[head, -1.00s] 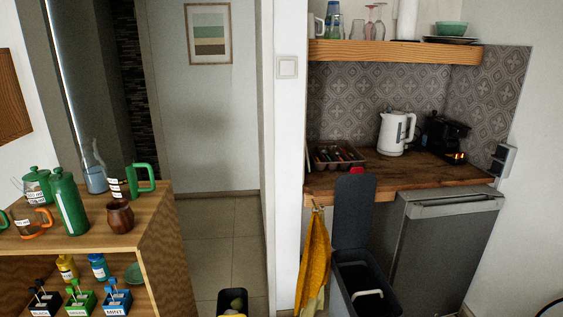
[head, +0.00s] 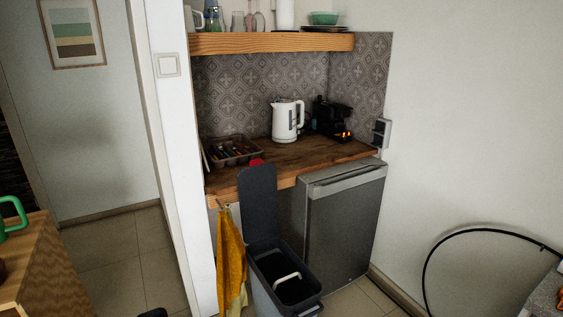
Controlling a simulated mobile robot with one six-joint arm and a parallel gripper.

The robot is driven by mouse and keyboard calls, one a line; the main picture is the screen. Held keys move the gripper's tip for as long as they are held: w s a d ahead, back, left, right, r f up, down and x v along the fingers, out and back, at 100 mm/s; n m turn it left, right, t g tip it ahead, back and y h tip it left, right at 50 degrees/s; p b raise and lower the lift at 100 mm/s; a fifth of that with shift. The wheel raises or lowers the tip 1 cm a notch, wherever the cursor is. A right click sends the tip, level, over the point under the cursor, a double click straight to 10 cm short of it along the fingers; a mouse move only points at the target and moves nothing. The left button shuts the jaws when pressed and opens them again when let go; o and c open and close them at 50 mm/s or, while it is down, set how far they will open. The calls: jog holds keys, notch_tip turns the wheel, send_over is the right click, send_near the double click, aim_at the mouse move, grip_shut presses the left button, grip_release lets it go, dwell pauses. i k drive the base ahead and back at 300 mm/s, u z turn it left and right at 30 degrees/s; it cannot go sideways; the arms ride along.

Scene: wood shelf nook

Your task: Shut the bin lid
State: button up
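The bin (head: 262,290) is a dark grey, tall container on the floor in front of the counter, at the lower middle of the head view. Its lid (head: 259,203) stands open, upright at the back edge of the bin. A pale, curved handle-like piece (head: 288,277) shows in the bin's dark opening. The bin's lower part is cut off by the picture's bottom edge. My gripper does not show in the head view.
A yellow towel (head: 231,262) hangs left of the bin. A grey fridge (head: 345,222) stands close on its right. The wooden counter (head: 300,155) holds a white kettle (head: 287,121) and a cutlery tray (head: 231,151). A black hose or cable (head: 430,258) arcs at the right.

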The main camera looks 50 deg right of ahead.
aim_at(257, 183)
jog(key=z, duration=4.5)
jog(key=i, duration=0.1)
jog(key=u, duration=3.1)
jog(key=k, duration=0.9)
jog(key=u, duration=0.2)
jog(key=i, duration=0.7)
jog(key=z, duration=0.05)
